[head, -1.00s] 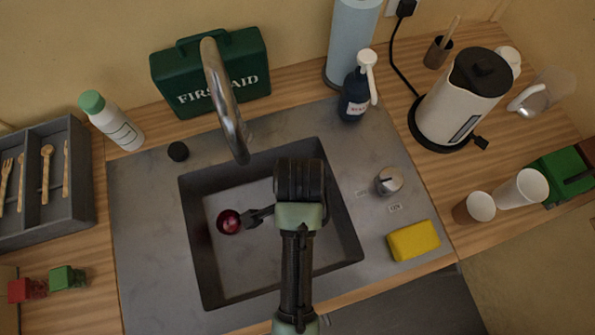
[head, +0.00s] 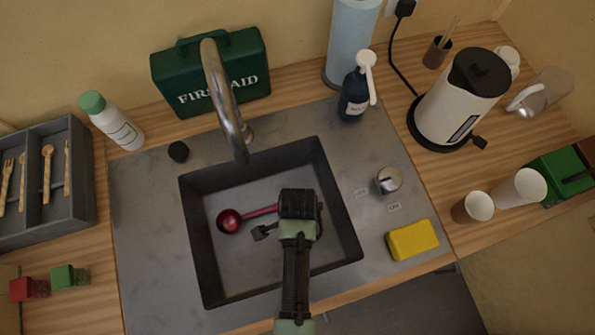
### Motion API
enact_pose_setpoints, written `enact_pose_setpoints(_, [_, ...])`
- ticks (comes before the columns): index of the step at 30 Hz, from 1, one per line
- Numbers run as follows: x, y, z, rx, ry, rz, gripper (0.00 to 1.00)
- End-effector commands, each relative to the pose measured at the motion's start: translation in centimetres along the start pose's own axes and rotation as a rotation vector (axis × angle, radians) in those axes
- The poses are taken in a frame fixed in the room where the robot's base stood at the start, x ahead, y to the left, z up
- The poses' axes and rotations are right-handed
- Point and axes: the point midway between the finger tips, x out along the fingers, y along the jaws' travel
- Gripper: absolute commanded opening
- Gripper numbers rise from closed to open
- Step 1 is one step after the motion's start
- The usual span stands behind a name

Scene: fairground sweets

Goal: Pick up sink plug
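A small round black plug (head: 178,152) lies on the grey metal sink top, left of the tap and behind the sink's back left corner. It looks like the sink plug. My gripper (head: 262,233) is over the sink basin, pointing left, well to the right of and in front of the plug. Its dark fingers are small and partly hidden by the wrist, so their opening is unclear. A red ladle (head: 230,221) lies in the basin just behind the fingers, with its handle running right behind my wrist.
The tap (head: 226,100) arches over the basin's back edge, right of the plug. A white bottle (head: 115,125) stands left of the plug, and a green first aid box (head: 215,80) behind it. A yellow sponge (head: 412,240) lies at the right.

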Motion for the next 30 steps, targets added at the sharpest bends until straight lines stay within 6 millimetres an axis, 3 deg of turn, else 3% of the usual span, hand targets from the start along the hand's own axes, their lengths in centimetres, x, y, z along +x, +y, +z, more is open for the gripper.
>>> enact_pose_setpoints(5, [-0.02, -0.04, -0.01, 0.0, 0.0, -0.001, 0.49])
enact_pose_setpoints(13, [-0.05, -0.04, -0.01, 0.0, 0.0, -0.001, 0.0])
enact_pose_setpoints(26, [-0.1, -0.05, -0.02, 0.0, 0.0, -0.001, 0.0])
enact_pose_setpoints(30, [-0.96, -0.11, -0.04, 0.0, 0.001, -0.003, 0.0])
